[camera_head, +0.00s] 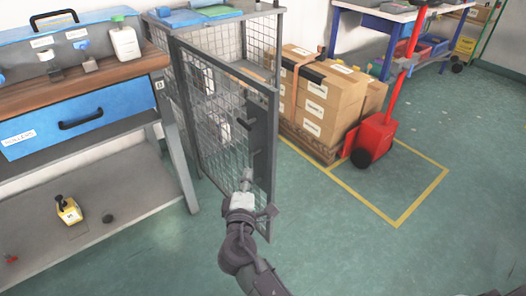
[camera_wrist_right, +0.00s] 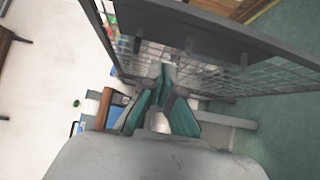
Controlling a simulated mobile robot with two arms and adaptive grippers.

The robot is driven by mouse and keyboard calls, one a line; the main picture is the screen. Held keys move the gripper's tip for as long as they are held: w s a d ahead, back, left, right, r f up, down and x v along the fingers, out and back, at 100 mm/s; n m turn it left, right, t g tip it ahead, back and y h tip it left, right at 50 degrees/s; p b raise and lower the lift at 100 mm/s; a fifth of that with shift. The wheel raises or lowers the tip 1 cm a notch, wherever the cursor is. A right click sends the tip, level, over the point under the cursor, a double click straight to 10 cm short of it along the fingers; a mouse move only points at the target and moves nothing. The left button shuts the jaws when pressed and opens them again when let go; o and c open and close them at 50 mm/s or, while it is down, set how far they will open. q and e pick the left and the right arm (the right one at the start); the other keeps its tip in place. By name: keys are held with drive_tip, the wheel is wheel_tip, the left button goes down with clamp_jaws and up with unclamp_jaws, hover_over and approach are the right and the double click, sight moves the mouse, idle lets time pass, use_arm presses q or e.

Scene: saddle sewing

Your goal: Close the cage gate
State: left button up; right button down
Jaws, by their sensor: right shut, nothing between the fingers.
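The cage gate (camera_head: 225,115), a wire-mesh panel in a dark grey frame, stands open. It juts from the left front post of the cage (camera_head: 270,12) towards me, and the cage front is uncovered. A dark latch plate with small handles (camera_head: 262,135) is near its free edge. My right gripper (camera_head: 246,178) is shut and empty, in front of the lower part of the gate near that edge; I cannot tell whether it touches. In the wrist view the gate's frame and mesh (camera_wrist_right: 215,68) lie just beyond the fingers (camera_wrist_right: 165,85). My left gripper is not in view.
A workbench (camera_head: 110,75) with a blue drawer stands left, close to the gate. Stacked cardboard boxes (camera_head: 325,100) on a pallet and a red pallet truck (camera_head: 375,135) stand to the right, by yellow floor lines. The green floor right of my arm is clear.

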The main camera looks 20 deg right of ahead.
approach(266, 139)
drive_tip(key=w+a, duration=0.2)
drive_tip(key=w, duration=0.3)
drive_tip(key=d, duration=0.3)
drive_tip(key=shift+w+h, duration=0.3)
drive_tip(key=shift+w, duration=0.05)
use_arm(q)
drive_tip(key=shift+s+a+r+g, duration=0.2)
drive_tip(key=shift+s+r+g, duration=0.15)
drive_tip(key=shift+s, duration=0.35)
use_arm(e)
drive_tip(key=shift+w+d, duration=0.2)
drive_tip(key=shift+d, duration=0.3)
